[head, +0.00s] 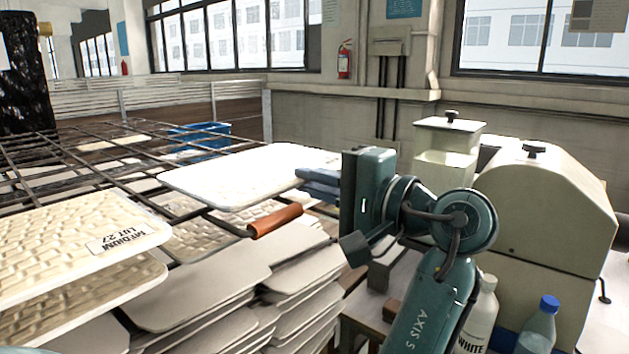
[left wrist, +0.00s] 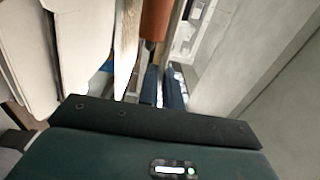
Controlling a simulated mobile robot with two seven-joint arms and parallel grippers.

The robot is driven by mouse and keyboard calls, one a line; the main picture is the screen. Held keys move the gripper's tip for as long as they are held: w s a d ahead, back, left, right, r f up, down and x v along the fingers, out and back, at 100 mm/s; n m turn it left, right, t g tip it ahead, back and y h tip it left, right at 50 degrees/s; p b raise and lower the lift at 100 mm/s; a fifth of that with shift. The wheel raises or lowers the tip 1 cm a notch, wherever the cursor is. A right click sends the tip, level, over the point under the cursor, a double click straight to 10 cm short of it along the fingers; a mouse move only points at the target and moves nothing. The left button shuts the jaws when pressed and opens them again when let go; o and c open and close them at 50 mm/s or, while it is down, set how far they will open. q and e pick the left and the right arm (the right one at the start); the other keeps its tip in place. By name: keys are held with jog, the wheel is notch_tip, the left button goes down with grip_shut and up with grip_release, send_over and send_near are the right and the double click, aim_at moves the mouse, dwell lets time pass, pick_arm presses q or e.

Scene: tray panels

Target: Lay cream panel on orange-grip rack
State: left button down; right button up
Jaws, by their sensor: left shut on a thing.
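My left gripper (head: 318,184) is shut on the right end of a cream panel (head: 235,178) in the head view. The panel is held nearly flat above the dark wire rack (head: 232,226), and whether its underside touches the rods cannot be told. The rack's orange grip (head: 276,221) sticks out below the panel's near right edge. In the left wrist view the orange grip (left wrist: 156,20) is beyond the blue fingers (left wrist: 162,86). The contact between fingers and panel is not clear there. My right gripper is not in view.
A panel labelled MEDIUM LOT 27 (head: 80,242) lies at the left. Stacks of grey-white panels (head: 195,292) fill the space below the rack. A blue crate (head: 200,133) is behind. A cream machine (head: 545,210) and bottles (head: 480,312) stand right of my arm.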

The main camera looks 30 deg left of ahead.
pick_arm(q)
jog(key=shift+f, duration=0.3)
dwell(0.4)
jog(key=c, duration=1.5)
grip_release()
jog(key=shift+f+b, duration=0.35)
jog(key=shift+f, duration=0.05)
jog(key=d+p, duration=0.1)
jog(key=d, duration=0.6)
jog(key=shift+s+d, duration=0.15)
jog(key=shift+s, duration=0.15)
dwell(0.5)
dwell(0.5)
